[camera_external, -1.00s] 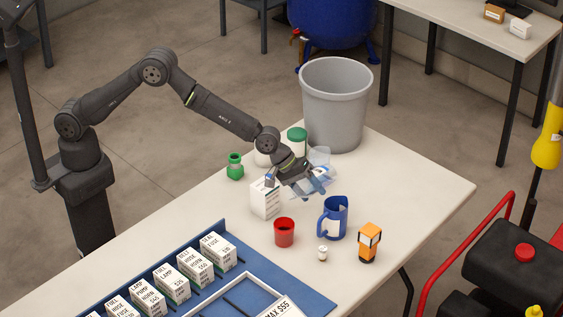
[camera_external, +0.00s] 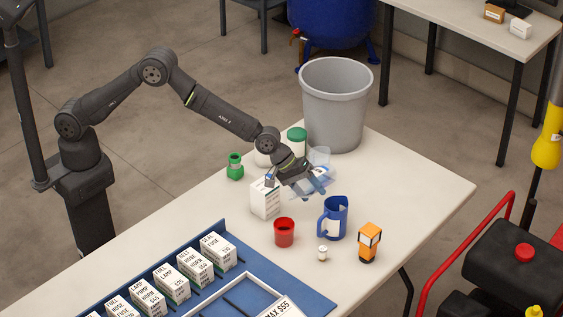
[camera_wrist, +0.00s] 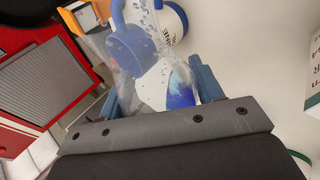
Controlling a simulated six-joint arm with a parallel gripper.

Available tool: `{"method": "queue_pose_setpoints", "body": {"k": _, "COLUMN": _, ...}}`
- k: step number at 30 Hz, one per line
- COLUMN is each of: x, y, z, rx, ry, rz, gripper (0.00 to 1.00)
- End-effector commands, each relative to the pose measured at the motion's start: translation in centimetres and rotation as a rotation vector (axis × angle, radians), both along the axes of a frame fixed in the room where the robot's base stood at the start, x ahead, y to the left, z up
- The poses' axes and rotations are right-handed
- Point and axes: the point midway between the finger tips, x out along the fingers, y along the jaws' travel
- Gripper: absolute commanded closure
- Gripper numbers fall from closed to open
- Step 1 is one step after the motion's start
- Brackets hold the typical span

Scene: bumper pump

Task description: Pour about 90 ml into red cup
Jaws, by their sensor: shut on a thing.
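The red cup (camera_external: 284,233) stands upright on the table in the external view, apart from my gripper. I cannot make out its contents. My gripper (camera_external: 318,184) is shut on a clear see-through container (camera_external: 320,156), held above the table, behind the red cup and the blue jug (camera_external: 335,220). In the wrist view, the clear container (camera_wrist: 150,70) lies between the fingers of my gripper (camera_wrist: 158,88) and looks tilted. Bluish shapes show through it. I cannot tell its liquid level, and no stream into the red cup shows.
A white box (camera_external: 265,199) stands behind the red cup. A green item (camera_external: 235,166), a green-lidded jar (camera_external: 297,135) and a grey bin (camera_external: 337,105) are farther back.

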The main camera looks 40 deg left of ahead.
Motion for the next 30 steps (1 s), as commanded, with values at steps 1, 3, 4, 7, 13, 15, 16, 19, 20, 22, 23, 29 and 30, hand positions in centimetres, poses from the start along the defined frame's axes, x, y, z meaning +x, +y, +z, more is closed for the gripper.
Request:
{"method": "queue_pose_setpoints", "body": {"k": 1, "x": 0.01, "y": -0.01, "z": 0.04, "rx": -0.001, "ry": 0.000, "rz": 0.000, "gripper": 0.72}}
{"method": "queue_pose_setpoints", "body": {"k": 3, "x": 0.01, "y": -0.01, "z": 0.04, "rx": -0.001, "ry": 0.000, "rz": 0.000, "gripper": 0.72}}
{"method": "queue_pose_setpoints", "body": {"k": 4, "x": 0.01, "y": -0.01, "z": 0.04, "rx": -0.001, "ry": 0.000, "rz": 0.000, "gripper": 0.72}}
{"method": "queue_pose_setpoints", "body": {"k": 7, "x": 0.01, "y": -0.01, "z": 0.04, "rx": -0.001, "ry": 0.000, "rz": 0.000, "gripper": 0.72}}
{"method": "queue_pose_setpoints", "body": {"k": 13, "x": 0.10, "y": 0.00, "z": 0.07, "rx": -0.002, "ry": 0.017, "rz": 0.000, "gripper": 0.72}}
{"method": "queue_pose_setpoints", "body": {"k": 15, "x": 0.15, "y": 0.02, "z": 0.09, "rx": -0.004, "ry": 0.034, "rz": 0.001, "gripper": 0.72}}
{"method": "queue_pose_setpoints", "body": {"k": 16, "x": 0.17, "y": 0.02, "z": 0.11, "rx": -0.005, "ry": 0.042, "rz": -0.001, "gripper": 0.72}}
{"method": "queue_pose_setpoints", "body": {"k": 19, "x": 0.38, "y": 0.03, "z": 0.22, "rx": -0.009, "ry": 0.083, "rz": 0.000, "gripper": 0.72}}
{"method": "queue_pose_setpoints", "body": {"k": 20, "x": 0.43, "y": 0.02, "z": 0.26, "rx": -0.012, "ry": 0.098, "rz": 0.000, "gripper": 0.72}}
{"method": "queue_pose_setpoints", "body": {"k": 22, "x": 0.44, "y": 0.01, "z": 0.32, "rx": -0.016, "ry": 0.135, "rz": -0.003, "gripper": 0.72}}
{"method": "queue_pose_setpoints", "body": {"k": 23, "x": 0.30, "y": -0.01, "z": 0.32, "rx": -0.017, "ry": 0.157, "rz": -0.003, "gripper": 0.72}}
{"method": "queue_pose_setpoints", "body": {"k": 29, "x": -0.30, "y": -0.08, "z": 0.39, "rx": -0.029, "ry": 0.305, "rz": -0.007, "gripper": 0.72}}
{"method": "queue_pose_setpoints", "body": {"k": 30, "x": -0.50, "y": -0.10, "z": 0.35, "rx": -0.033, "ry": 0.339, "rz": -0.008, "gripper": 0.72}}
